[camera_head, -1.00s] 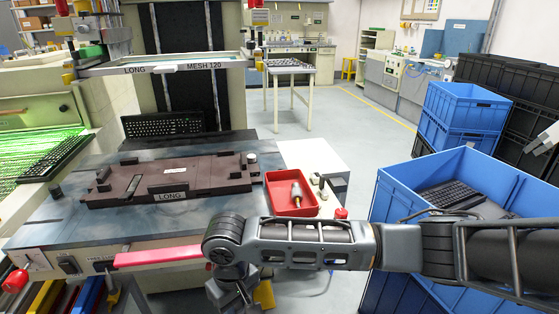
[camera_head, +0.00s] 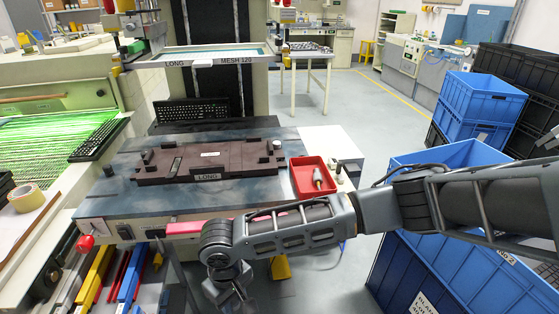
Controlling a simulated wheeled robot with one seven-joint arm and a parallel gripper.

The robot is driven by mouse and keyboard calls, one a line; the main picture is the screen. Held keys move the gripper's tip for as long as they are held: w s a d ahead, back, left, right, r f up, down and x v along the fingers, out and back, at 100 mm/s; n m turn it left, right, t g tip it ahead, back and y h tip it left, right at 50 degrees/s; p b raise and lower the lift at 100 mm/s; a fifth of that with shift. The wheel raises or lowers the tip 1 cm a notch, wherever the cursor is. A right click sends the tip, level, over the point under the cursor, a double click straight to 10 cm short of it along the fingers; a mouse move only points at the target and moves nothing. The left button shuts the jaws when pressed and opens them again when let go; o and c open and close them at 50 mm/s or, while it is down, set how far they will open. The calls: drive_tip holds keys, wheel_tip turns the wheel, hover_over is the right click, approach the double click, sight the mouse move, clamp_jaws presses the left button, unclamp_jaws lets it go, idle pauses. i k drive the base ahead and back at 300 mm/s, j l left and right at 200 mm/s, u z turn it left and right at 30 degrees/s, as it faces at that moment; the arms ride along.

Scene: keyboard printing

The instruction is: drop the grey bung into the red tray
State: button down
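A small grey cylinder, which looks like the grey bung (camera_head: 277,146), stands at the back right corner of the dark brown fixture (camera_head: 225,163) marked LONG. The red tray (camera_head: 302,180) sits at the right end of the bench, right of the fixture. A small tool with a pale handle lies in the tray. My gripper (camera_head: 236,300) hangs at the bottom of the view, in front of and below the bench edge, apart from bung and tray. Its fingers are small and partly cut off by the picture's edge, so its opening is unclear.
A framed screen (camera_head: 205,57) marked MESH 120 hangs above the back of the bench. A dark peg (camera_head: 108,171) stands at the bench's left. Blue crates (camera_head: 440,265) stand at right, behind my arm.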

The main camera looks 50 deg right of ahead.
sight(309, 178)
drive_tip(key=j+u, duration=0.2)
drive_tip(key=i+j+z, duration=0.1)
drive_tip(key=z, duration=0.3)
drive_tip(key=j+z, duration=0.1)
drive_tip(key=z, duration=0.25)
drive_tip(key=i+j+z, duration=0.1)
drive_tip(key=z, duration=0.3)
drive_tip(key=j+z, duration=0.15)
drive_tip(key=z, duration=0.2)
